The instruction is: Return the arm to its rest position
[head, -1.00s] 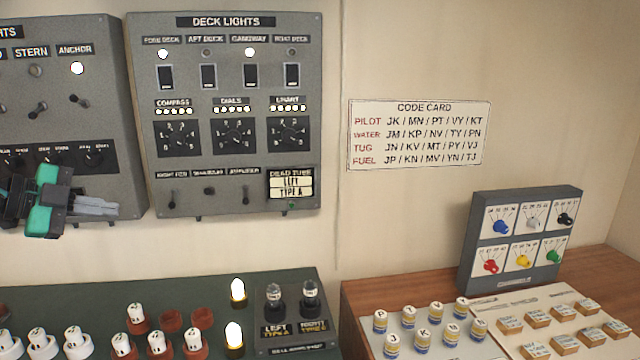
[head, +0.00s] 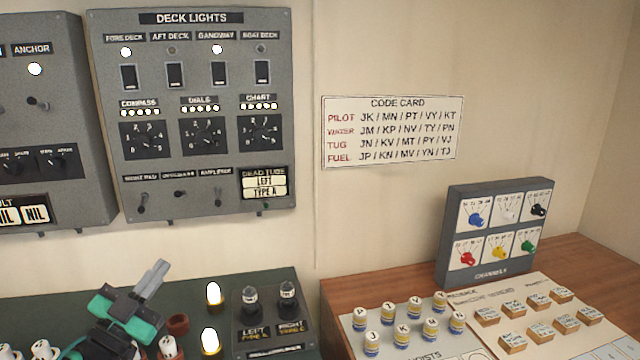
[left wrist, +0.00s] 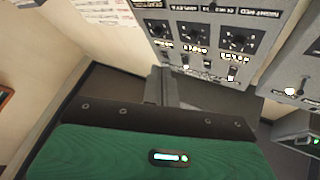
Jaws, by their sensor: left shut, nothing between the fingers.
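My left gripper (head: 152,278) is in the lower left of the head view, with a green and black body and grey fingers. Its fingers are together with nothing between them, pointing up and right. It is in front of the dark green console top (head: 273,282) and hides some of the white-capped pieces there. In the left wrist view the gripper's grey fingers (left wrist: 168,88) show beyond its green body, with a panel of dials beyond them. My right gripper is not in view.
The deck lights panel (head: 222,128) hangs on the wall, with the code card (head: 392,131) to its right. A wooden desk (head: 590,262) at right bears a channels box (head: 490,275), several labelled cylinders and small wooden blocks. Two lit lamps (head: 214,295) stand near the gripper.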

